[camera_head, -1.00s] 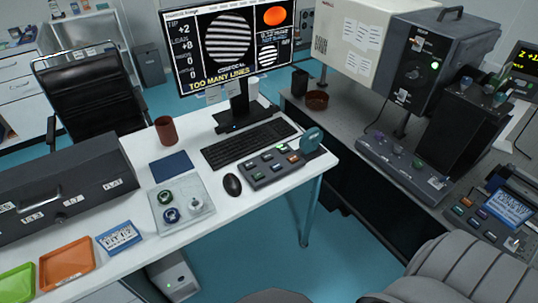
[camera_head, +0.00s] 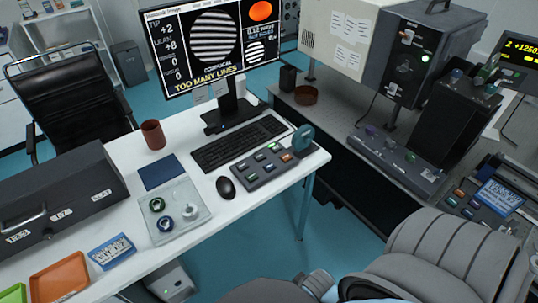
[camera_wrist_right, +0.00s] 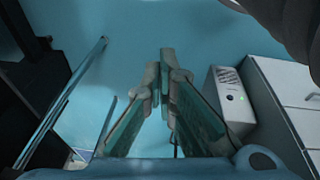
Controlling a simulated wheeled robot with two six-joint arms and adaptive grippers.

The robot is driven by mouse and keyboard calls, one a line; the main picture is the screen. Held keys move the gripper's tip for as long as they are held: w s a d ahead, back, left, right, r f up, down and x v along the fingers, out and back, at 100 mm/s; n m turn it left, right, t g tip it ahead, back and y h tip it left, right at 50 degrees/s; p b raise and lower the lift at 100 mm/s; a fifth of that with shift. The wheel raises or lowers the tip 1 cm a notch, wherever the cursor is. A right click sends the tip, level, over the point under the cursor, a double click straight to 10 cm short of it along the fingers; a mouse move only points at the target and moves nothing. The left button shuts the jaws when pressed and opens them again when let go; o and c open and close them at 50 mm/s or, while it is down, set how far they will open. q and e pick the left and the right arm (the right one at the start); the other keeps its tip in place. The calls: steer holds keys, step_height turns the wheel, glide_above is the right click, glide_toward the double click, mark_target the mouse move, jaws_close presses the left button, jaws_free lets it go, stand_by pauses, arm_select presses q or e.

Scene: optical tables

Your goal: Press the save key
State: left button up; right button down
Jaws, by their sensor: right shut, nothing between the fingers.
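A dark grey key box (camera_head: 262,165) with several small green, grey and orange keys lies on the white desk, right of the mouse. A second key panel (camera_head: 485,205) with coloured keys and a blue screen sits on the right bench. Key labels are too small to read, so I cannot tell which key is save. My right gripper (camera_wrist_right: 163,72) is shut and empty in the right wrist view, above the blue floor and away from any key. It does not clearly show in the head view. My left gripper is not in view.
A teal knob (camera_head: 303,138) stands at the key box's right end. The keyboard (camera_head: 238,143), mouse (camera_head: 226,187) and monitor (camera_head: 210,45) are close by. In the wrist view, a white floor unit (camera_wrist_right: 230,95) stands right of the fingers.

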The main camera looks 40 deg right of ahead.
step_height(320, 180, up, 13)
steer(key=w+a+t, duration=0.1)
steer(key=w, duration=0.2)
step_height(320, 180, up, 14)
steer(key=n+t+y, duration=0.2)
steer(key=n+t, duration=0.4)
steer(key=n, duration=0.4)
glide_above(269, 167)
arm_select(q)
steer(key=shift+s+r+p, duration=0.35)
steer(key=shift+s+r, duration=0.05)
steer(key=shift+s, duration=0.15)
arm_select(e)
steer(key=shift+a+r, duration=0.1)
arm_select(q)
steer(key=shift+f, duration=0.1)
arm_select(e)
steer(key=shift+f, duration=0.2)
arm_select(q)
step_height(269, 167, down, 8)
steer(key=b, duration=0.7)
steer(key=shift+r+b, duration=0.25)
steer(key=shift+b, duration=0.1)
arm_select(e)
step_height(269, 167, down, 9)
steer(key=shift+r, duration=0.2)
